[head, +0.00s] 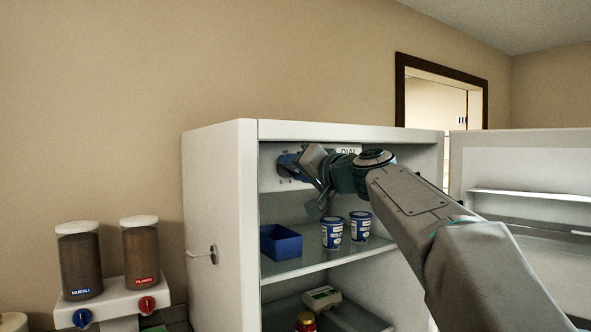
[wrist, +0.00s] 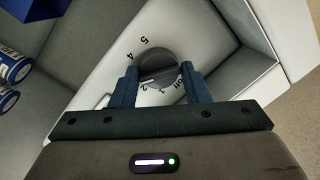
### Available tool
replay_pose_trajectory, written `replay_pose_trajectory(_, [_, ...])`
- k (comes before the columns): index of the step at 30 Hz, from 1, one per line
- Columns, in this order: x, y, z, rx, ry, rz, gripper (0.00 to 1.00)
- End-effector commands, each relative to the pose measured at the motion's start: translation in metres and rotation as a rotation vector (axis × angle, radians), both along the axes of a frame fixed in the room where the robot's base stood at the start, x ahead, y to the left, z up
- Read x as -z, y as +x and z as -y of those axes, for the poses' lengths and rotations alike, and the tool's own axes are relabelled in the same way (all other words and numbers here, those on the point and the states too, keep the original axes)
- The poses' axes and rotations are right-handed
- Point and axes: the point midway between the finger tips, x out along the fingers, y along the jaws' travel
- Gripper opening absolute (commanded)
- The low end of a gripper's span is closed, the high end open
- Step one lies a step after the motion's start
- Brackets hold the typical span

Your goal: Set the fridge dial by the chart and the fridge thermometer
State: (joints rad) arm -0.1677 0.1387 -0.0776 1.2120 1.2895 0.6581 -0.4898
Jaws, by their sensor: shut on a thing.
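The fridge (head: 219,215) stands with its door (head: 520,165) open to the right. My gripper (head: 289,165) reaches the panel at the top inside it. In the wrist view, my gripper (wrist: 160,80) has one finger on each side of the round dark dial (wrist: 161,59) and is shut on it. The numbers 5, 4, 2, 1 and OFF show around the dial; 3 is not visible. The dial's pale line seems to lie near 2. A chart labelled DIAL (head: 348,150) is mostly hidden behind my arm. I cannot make out a thermometer.
A blue bin (head: 281,243) and two blue-and-white tubs (head: 332,233) (head: 360,226) stand on the shelf below. Muesli (head: 79,262) and flakes (head: 141,252) dispensers stand left of the fridge.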

Motion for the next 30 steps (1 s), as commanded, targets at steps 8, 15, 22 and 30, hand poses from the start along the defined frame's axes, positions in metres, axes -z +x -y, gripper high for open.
replay_pose_trajectory(8, [0.0024,0.0006,0.0009,0.001,0.047,-0.034,0.19])
replay_pose_trajectory(15, [0.0043,0.0005,0.0007,0.001,0.179,-0.122,0.19])
replay_pose_trajectory(22, [0.0055,0.0007,0.0006,0.002,0.356,-0.243,0.19])
replay_pose_trajectory(30, [0.0063,0.0007,0.0003,0.002,0.569,-0.388,0.19])
